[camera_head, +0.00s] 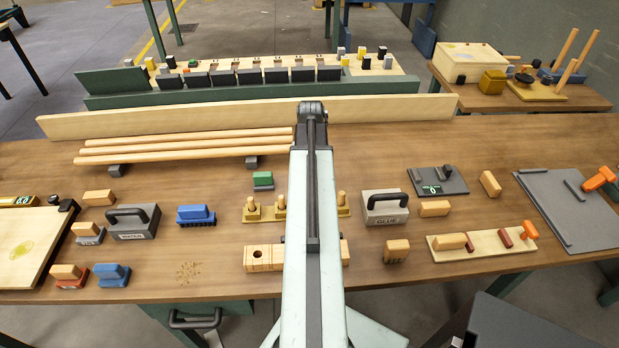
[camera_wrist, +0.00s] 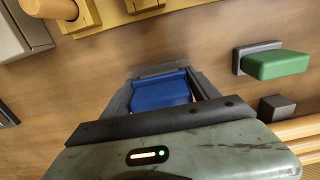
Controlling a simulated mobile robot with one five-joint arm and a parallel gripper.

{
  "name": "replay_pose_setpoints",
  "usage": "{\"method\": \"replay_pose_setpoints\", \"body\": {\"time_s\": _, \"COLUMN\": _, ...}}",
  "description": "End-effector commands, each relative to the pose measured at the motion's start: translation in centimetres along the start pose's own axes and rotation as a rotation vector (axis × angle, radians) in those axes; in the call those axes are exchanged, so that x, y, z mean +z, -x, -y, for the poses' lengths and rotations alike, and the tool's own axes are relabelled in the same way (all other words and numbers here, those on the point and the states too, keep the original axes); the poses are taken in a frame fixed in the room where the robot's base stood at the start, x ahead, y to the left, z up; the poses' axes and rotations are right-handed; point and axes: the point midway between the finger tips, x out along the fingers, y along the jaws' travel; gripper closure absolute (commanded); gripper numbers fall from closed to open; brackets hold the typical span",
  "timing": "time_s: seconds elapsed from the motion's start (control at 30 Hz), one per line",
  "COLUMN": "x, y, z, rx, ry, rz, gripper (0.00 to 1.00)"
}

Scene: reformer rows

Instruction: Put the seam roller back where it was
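My gripper (camera_wrist: 163,88) is in the wrist view, with its two dark fingers on either side of a blue block (camera_wrist: 162,94). The block fills the gap between the fingers, and a grey part shows just beyond it. I take this blue piece as the seam roller, though no roller wheel is visible. I cannot tell whether it touches the bench. In the head view my own arm hides the gripper and this piece. A green-topped block on a grey base (camera_wrist: 275,64) stands to the right in the wrist view; it also shows in the head view (camera_head: 262,181).
Wooden pegs on yellow bases (camera_head: 252,208) stand in front of the green-topped block. Wooden dowels (camera_head: 185,145) lie on rests behind left.

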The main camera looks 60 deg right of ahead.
Motion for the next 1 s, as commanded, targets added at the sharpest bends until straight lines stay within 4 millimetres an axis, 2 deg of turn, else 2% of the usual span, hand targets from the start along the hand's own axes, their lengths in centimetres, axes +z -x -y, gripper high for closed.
{"method": "replay_pose_setpoints", "body": {"time_s": 0.03, "x": 0.0, "y": 0.0, "z": 0.0, "rx": 0.000, "ry": 0.000, "rz": 0.000, "gripper": 0.17}}
{"method": "replay_pose_setpoints", "body": {"time_s": 0.07, "x": 0.0, "y": 0.0, "z": 0.0, "rx": 0.000, "ry": 0.000, "rz": 0.000, "gripper": 0.09}}
{"method": "replay_pose_setpoints", "body": {"time_s": 0.37, "x": 0.0, "y": 0.0, "z": 0.0, "rx": 0.000, "ry": -0.001, "rz": 0.000, "gripper": 0.09}}
{"method": "replay_pose_setpoints", "body": {"time_s": 0.53, "x": 0.0, "y": 1.1, "z": 0.0, "rx": 0.000, "ry": -0.001, "rz": 0.000, "gripper": 0.09}}
{"method": "replay_pose_setpoints", "body": {"time_s": 0.67, "x": 0.0, "y": 3.1, "z": -0.1, "rx": 0.000, "ry": -0.001, "rz": 0.000, "gripper": 0.09}}
{"method": "replay_pose_setpoints", "body": {"time_s": 1.0, "x": 0.0, "y": 10.8, "z": -0.1, "rx": 0.000, "ry": -0.001, "rz": 0.000, "gripper": 0.09}}
